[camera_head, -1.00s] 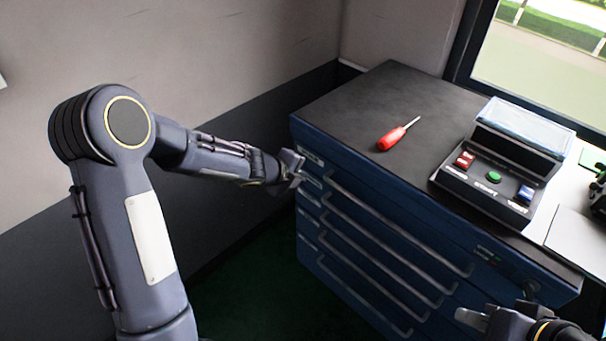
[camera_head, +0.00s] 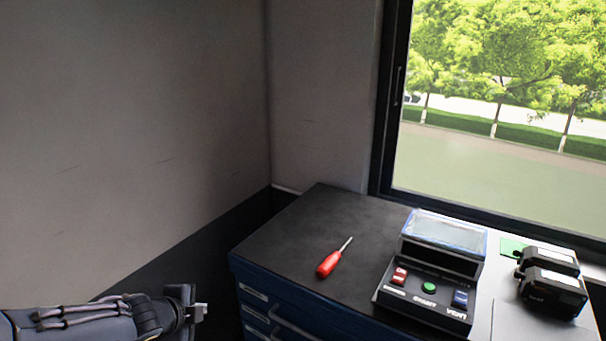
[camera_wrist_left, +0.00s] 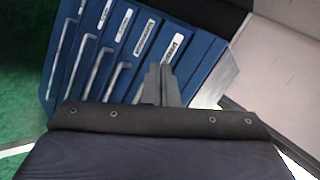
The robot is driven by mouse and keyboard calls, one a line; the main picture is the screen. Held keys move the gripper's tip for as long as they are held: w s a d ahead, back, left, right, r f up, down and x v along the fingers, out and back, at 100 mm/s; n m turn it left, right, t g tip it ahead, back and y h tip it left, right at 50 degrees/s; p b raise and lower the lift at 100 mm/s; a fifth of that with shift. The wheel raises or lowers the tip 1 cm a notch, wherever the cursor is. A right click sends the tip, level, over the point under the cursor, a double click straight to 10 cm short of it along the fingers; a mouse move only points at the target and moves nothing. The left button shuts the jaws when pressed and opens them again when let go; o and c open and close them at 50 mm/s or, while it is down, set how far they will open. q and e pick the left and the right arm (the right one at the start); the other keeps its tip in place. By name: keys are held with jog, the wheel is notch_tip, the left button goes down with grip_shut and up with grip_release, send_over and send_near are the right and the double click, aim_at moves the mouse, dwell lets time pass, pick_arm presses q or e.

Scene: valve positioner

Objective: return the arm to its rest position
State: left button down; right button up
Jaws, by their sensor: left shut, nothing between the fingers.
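My left arm comes in at the lower left of the head view, with its left gripper (camera_head: 200,313) beside the left front corner of the blue drawer cabinet (camera_head: 252,285). The gripper is shut and holds nothing. In the left wrist view the shut fingers (camera_wrist_left: 160,84) point toward the cabinet's drawer fronts (camera_wrist_left: 130,45) with their grey handles. I cannot tell from these views how wide the gap to the cabinet is. My right gripper is out of view.
On the dark cabinet top (camera_head: 290,225) lies a red screwdriver (camera_head: 328,264). A control box (camera_head: 430,285) with red, green and blue buttons stands to its right. Black devices (camera_head: 552,290) sit farther right. A window is behind; walls are at left.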

pick_arm(q)
jog(key=s+a+r+n+y, duration=0.2)
jog(key=s+a+r+n, duration=0.25)
jog(key=s+n, duration=0.35)
jog(key=s+d+n+g+h, duration=0.1)
jog(key=s+d+n, duration=0.3)
jog(key=s, duration=0.5)
jog(key=s+d+n+g+h, duration=0.2)
jog(key=s+d+n, duration=0.2)
jog(key=s+n, duration=0.3)
jog(key=shift+s+d+r+n+g+h, duration=0.3)
jog(key=shift+s+r+n+h, duration=0.15)
jog(key=shift+s, duration=0.8)
jog(key=shift+a, duration=0.1)
